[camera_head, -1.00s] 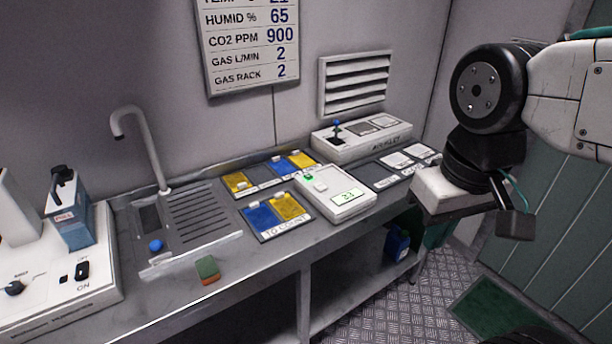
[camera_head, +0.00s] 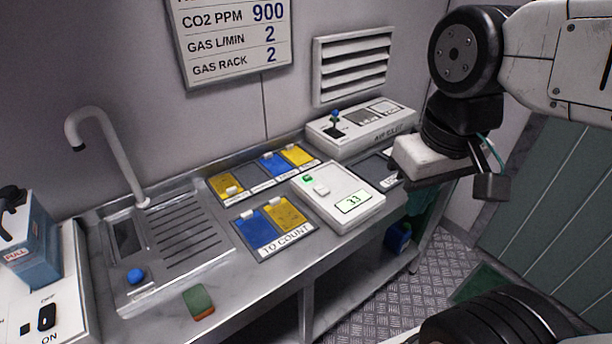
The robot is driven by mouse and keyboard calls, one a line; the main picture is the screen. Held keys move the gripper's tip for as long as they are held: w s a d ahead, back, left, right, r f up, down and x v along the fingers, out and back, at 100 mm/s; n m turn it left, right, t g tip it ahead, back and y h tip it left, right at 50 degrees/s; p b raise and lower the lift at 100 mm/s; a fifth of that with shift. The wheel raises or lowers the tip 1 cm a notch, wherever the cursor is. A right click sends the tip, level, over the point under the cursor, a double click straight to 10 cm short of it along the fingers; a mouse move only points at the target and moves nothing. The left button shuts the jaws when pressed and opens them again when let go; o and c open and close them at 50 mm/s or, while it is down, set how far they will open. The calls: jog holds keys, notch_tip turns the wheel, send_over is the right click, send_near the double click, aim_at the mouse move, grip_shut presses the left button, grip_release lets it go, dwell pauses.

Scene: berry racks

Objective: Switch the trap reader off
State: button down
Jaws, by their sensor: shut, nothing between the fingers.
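The trap reader (camera_head: 338,197) is a white box on the steel bench. It has a lit display reading about 33, a green lit spot (camera_head: 307,179) and a small white switch (camera_head: 321,189) on top. My gripper (camera_head: 432,176) is shut and empty, to the right of the reader and above the bench, apart from it. Its fingertips are hard to make out. It hides part of the dark panels at the bench's right end.
Blue and yellow cards lie on the TO COUNT tray (camera_head: 262,252) beside the reader, with another card row behind. A white box with a blue-topped lever (camera_head: 335,122) stands at the back. A sink (camera_head: 165,240), sponge (camera_head: 199,301) and blue device (camera_head: 32,250) are left.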

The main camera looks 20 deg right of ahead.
jog(key=w+d+n+t+h, duration=0.1)
jog(key=w+d+t+h, duration=0.1)
jog(key=w+d, duration=0.35)
jog(key=w+d+n+t+h, duration=0.1)
jog(key=w+d, duration=0.1)
jog(key=w, duration=0.6)
jog(key=n+t+y, duration=0.4)
jog(key=n+y, duration=0.4)
jog(key=n, duration=0.5)
send_over(310, 179)
notch_tip(310, 179, down, 11)
jog(key=shift+f, duration=0.2)
jog(key=shift+d+f, duration=0.1)
jog(key=shift+f, duration=4.3)
jog(key=shift+f, duration=0.1)
jog(key=shift+f, duration=0.3)
